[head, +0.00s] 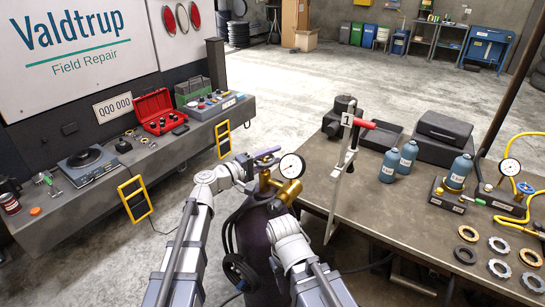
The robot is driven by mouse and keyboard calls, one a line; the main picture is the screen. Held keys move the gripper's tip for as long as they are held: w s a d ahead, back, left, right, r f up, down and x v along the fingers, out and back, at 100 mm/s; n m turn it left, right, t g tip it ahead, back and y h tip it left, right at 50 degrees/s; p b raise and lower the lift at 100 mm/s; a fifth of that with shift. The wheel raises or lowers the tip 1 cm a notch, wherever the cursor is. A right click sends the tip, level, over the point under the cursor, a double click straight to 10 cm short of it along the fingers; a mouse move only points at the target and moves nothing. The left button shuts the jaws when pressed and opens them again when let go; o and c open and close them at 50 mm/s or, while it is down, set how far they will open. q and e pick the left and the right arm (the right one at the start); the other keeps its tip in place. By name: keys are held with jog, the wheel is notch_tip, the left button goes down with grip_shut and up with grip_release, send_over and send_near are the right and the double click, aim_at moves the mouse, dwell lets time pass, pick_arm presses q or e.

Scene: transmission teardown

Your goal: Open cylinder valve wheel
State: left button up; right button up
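A dark purple gas cylinder (256,240) stands upright between my arms. On top of it is a brass valve (284,188) with a round white pressure gauge (291,166). A small purple valve wheel (267,152) sits above the brass body. My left gripper (247,165) is at the left of the wheel, very close to it; its fingertips are small and partly hidden, so I cannot tell whether they touch or grip it. My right gripper (279,205) is low beside the brass valve, in front of the cylinder top; its fingers are not clear.
A workbench (390,215) at the right holds blue bottles (408,157), another gauge (509,167) with yellow hose, metal rings and a clamp stand (345,160). A bench (180,145) at the left carries a red case (157,111). The floor behind the cylinder is clear.

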aim_at(255, 164)
pick_arm(q)
jog(key=v, duration=0.7)
jog(key=shift+s+a, duration=0.25)
jog(key=shift+a, duration=0.1)
